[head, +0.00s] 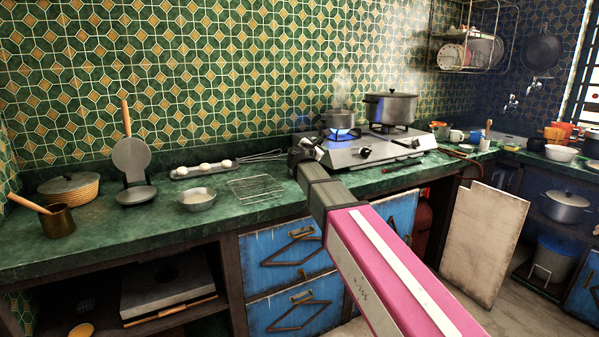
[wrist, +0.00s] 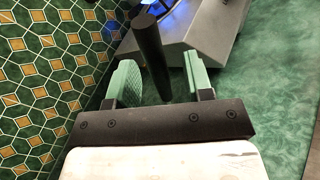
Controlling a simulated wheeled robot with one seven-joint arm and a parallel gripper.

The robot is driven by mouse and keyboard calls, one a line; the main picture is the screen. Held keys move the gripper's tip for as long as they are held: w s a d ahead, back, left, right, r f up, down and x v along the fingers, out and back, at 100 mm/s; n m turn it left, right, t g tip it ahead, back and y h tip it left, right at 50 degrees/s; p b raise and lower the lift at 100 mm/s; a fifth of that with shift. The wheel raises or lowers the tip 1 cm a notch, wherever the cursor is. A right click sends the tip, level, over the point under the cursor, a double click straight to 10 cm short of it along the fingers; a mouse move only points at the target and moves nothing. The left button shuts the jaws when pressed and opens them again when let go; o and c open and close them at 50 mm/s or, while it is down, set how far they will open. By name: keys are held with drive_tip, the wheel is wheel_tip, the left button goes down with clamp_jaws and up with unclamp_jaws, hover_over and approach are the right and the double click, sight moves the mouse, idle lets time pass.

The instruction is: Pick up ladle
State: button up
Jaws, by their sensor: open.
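I cannot pick out a ladle for certain. A dark round handle (wrist: 152,55) stands between the two green-padded fingers of my gripper (wrist: 158,85) in the wrist view. The fingers are apart, with a gap on each side of the handle. What the handle belongs to is hidden. In the head view my gripper (head: 306,150) is at the front left corner of the gas hotplate (head: 340,153). A small steaming pot (head: 340,119) sits over the blue flame behind it.
A larger lidded pot (head: 390,107) stands on the right burner. A wire rack (head: 256,188), a metal bowl (head: 198,200) and a tray of eggs (head: 200,170) lie on the green counter (head: 130,228) to the left. The tiled wall (head: 200,80) is close behind.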

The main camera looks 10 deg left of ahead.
drive_tip(key=shift+w+d, duration=0.15)
drive_tip(key=shift+w, duration=0.2)
clamp_jaws()
drive_tip(key=shift+r, duration=0.1)
